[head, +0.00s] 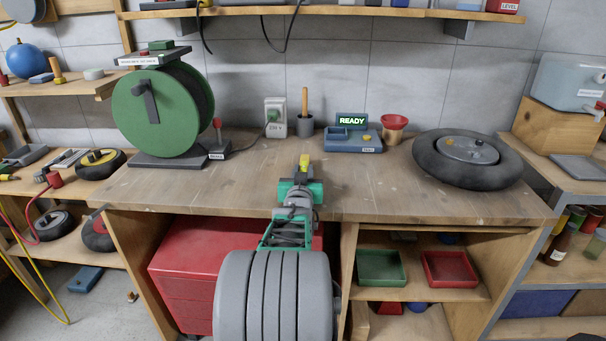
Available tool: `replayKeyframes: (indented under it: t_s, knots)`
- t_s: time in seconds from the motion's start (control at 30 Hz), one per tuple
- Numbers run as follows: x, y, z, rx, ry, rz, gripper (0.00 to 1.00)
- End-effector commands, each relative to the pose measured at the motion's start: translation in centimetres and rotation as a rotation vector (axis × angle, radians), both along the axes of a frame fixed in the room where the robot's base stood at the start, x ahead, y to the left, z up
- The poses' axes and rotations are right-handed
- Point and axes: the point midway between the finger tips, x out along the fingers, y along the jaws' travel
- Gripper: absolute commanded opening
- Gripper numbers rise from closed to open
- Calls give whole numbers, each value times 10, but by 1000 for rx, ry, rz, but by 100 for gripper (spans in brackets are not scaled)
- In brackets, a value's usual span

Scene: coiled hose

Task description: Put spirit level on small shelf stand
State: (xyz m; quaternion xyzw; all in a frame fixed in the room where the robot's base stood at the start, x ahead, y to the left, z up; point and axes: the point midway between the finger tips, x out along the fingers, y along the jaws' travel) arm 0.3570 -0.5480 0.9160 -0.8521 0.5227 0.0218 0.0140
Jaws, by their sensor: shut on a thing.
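My gripper (303,176) is over the middle of the wooden workbench, pointing away from me. It is shut on a small yellow object (304,160) that sticks out beyond the fingertips. This may be the spirit level, seen end on; most of it is hidden by my gripper. I cannot tell whether it touches the bench top. I cannot surely pick out the small shelf stand. A small flat ledge (152,57) with a white label and a green block on it sits above the green hose reel (152,112) at the left; its label is too small to read.
The bench (240,196) is bare around my gripper. A black wheel (468,158) lies at right. A long shelf (340,11) crosses above.

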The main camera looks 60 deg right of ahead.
Motion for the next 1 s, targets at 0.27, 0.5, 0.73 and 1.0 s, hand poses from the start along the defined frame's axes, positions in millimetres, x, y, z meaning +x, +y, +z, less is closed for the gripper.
replayKeyframes:
  t_s: [0.27, 0.5, 0.73, 1.0]
  knots:
    - [1, 0, -2, -5, -3, 0, 0]
    - [1, 0, -5, -4, -2, 0, 34]
    - [1, 0, -5, -4, -2, 0, 47]
    - [0, 2, 0, -4, -2, 0, 47]
